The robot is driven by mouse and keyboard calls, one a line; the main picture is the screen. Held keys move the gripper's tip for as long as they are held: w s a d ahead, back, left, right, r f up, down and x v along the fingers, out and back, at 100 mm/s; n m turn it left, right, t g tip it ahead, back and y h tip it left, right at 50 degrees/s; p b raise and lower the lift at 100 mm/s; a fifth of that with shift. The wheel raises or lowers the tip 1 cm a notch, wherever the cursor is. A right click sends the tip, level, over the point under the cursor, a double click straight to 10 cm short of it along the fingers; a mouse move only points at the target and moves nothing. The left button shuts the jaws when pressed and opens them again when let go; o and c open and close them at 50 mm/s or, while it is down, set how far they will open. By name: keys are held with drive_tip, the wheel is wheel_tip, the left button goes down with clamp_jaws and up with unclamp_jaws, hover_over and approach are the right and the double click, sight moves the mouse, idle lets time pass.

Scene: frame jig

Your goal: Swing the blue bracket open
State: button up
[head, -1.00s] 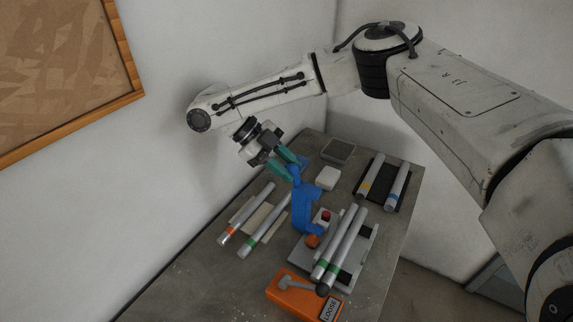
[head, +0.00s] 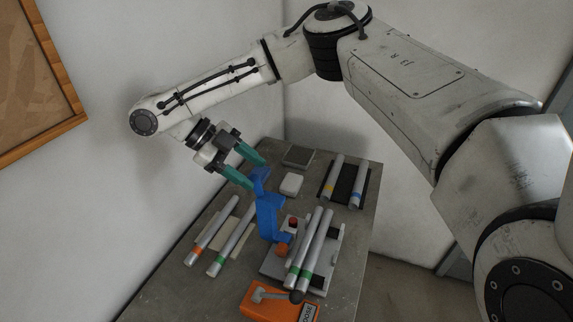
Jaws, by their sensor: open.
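The blue bracket (head: 267,218) stands up at the left side of the grey jig plate (head: 314,285) on the table, with a bent tab at its top. My gripper (head: 257,174) has teal fingers spread apart, with their tips beside the bracket's upper end. Nothing is held between them. I cannot tell whether a fingertip touches the bracket. Two silver tubes with green bands (head: 312,248) lie across the jig, right of the bracket. A red knob (head: 293,222) and an orange-red knob (head: 281,249) sit close to the bracket.
Two tubes (head: 222,237) with orange and green bands lie on a pale rest at left. Two more (head: 345,181) lie on a black mat at the back right. A white block (head: 291,184), a dark tray (head: 298,156) and an orange box marked LOOSE (head: 272,301) are also on the table (head: 362,232).

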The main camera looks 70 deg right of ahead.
drive_tip(key=s+a+r+b, duration=0.1)
drive_tip(key=s+a+r, duration=0.3)
drive_tip(key=s+r, duration=0.4)
drive_tip(key=s, duration=0.4)
drive_tip(key=shift+s+r+b, duration=0.2)
drive_tip(key=shift+r+b, duration=0.2)
drive_tip(key=shift+c, duration=0.5)
